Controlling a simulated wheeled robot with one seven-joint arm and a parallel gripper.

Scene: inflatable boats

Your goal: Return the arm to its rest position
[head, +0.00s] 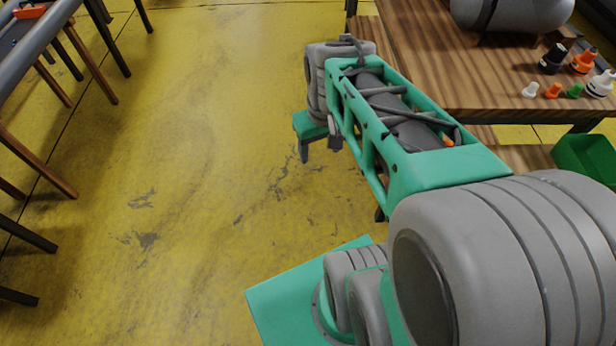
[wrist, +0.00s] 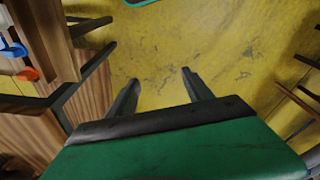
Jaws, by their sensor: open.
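My arm reaches forward from the lower right of the head view, bent at a grey joint, with its forearm over the floor beside the wooden table. My gripper (head: 319,146) hangs at the far end of the forearm, pointing down above the yellow floor. In the wrist view my gripper (wrist: 159,84) shows two dark fingers spread well apart. Only bare floor shows between them, so it is open and empty.
A wooden table (head: 440,85) stands at the upper right with a grey cylinder (head: 512,12), small bottles and caps. A green bin (head: 585,158) sits at the right edge. Tables with dark legs line the left. The yellow floor (head: 190,150) between is clear.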

